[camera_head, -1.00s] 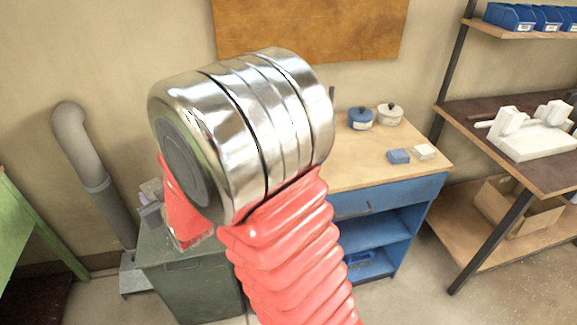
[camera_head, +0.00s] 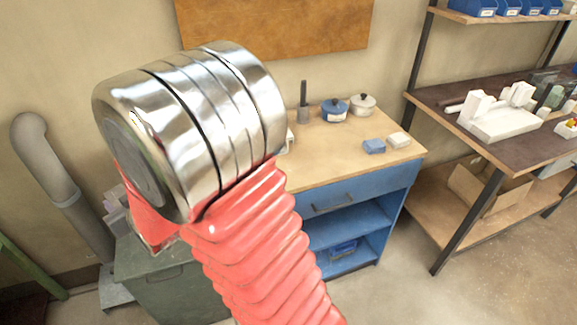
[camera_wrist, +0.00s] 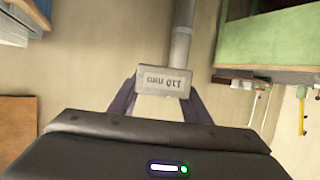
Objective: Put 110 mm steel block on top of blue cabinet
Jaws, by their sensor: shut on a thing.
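In the wrist view my gripper (camera_wrist: 162,88) is shut on a small grey steel block (camera_wrist: 163,78). The block's label, "110 mm", reads upside down there. The blue cabinet (camera_head: 362,187) stands right of centre in the head view. It has a wooden top, a blue drawer and open blue shelves. My arm crosses in front of the cabinet's left side and hides that part of its top.
The front middle of the top is clear. A dark green cabinet (camera_head: 172,290) and a pipe (camera_head: 45,155) are at left.

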